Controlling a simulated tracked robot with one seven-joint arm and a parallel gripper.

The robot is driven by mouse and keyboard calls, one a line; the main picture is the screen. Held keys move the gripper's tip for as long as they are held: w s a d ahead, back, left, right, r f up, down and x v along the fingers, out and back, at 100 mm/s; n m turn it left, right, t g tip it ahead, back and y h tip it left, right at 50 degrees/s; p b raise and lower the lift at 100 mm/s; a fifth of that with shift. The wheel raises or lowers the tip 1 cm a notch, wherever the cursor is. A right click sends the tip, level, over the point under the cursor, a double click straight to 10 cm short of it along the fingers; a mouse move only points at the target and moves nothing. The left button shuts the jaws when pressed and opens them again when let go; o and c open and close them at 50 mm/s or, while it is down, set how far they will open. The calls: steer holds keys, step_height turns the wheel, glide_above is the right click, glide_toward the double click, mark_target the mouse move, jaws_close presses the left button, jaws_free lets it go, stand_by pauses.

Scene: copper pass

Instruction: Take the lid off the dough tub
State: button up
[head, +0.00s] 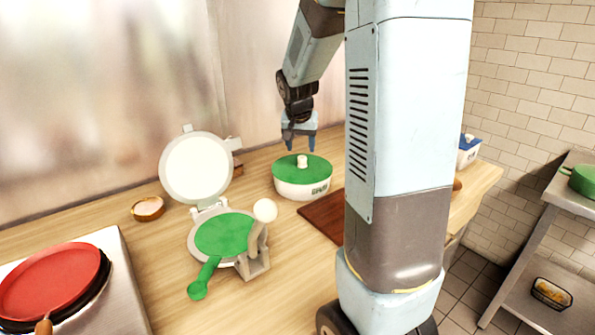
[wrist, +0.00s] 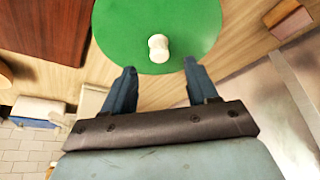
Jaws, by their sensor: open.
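The dough tub (head: 303,191) is a round white tub standing on the wooden counter. Its green lid (head: 288,169) sits on top and has a white knob (head: 302,160) at its centre. In the wrist view the green lid (wrist: 186,18) and its knob (wrist: 158,46) show ahead of the fingertips. My gripper (head: 301,148) is above the tub, pointing down, its fingers apart and empty. In the wrist view my gripper (wrist: 160,72) has one finger to each side of the knob's line, not touching it.
A red pan (head: 50,280) is at far left, a small bowl (head: 148,208) behind. A brown board (head: 325,215) lies right of the tub.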

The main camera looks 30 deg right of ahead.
mark_target(302, 158)
steer(key=shift+x, duration=3.2)
steer(key=shift+s+d, duration=0.1)
steer(key=shift+c, duration=0.5)
jaws_close()
